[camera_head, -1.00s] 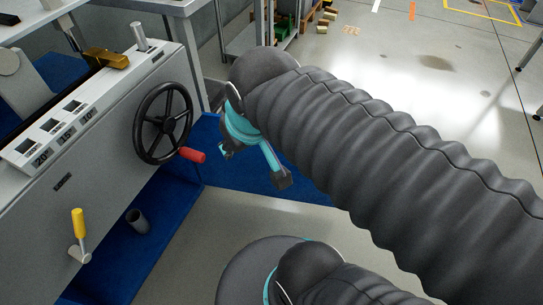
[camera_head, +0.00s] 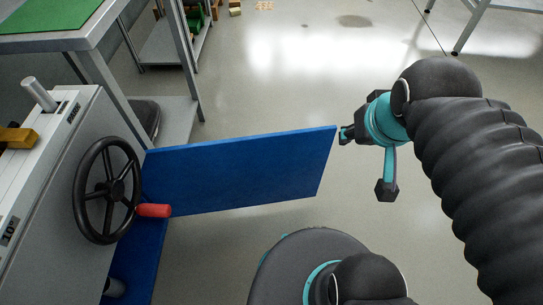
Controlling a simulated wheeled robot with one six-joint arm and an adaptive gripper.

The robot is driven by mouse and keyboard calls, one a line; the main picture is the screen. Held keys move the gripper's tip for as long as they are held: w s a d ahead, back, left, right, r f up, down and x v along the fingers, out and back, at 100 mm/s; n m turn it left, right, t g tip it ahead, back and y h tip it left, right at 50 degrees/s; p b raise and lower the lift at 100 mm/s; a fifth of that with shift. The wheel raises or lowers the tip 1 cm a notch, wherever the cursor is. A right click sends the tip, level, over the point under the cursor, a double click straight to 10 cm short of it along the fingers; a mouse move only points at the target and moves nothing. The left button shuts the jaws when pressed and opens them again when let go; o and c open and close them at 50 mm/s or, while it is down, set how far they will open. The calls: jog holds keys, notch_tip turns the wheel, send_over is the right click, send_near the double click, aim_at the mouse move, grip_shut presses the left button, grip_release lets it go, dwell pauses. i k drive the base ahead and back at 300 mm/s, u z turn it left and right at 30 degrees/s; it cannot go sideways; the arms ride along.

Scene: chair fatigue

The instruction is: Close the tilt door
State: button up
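The tilt door looks to be the blue panel (camera_head: 240,172). It stands open, sticking out to the right from the grey machine (camera_head: 45,215), with its free edge over the floor. My gripper (camera_head: 366,162) is just right of that free edge. Its two dark fingertips are spread apart with nothing between them, so it is open and empty. One fingertip is close to the door's upper right corner; I cannot tell whether it touches.
A black handwheel (camera_head: 107,190) with a red handle (camera_head: 153,210) sits on the machine near the door's inner end. A metal table with a green mat (camera_head: 48,14) stands behind. The floor (camera_head: 290,75) beyond the door is clear.

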aim_at(198, 178)
jog(key=z, duration=1.1)
jog(key=i, duration=3.6)
jog(key=u, duration=5.05)
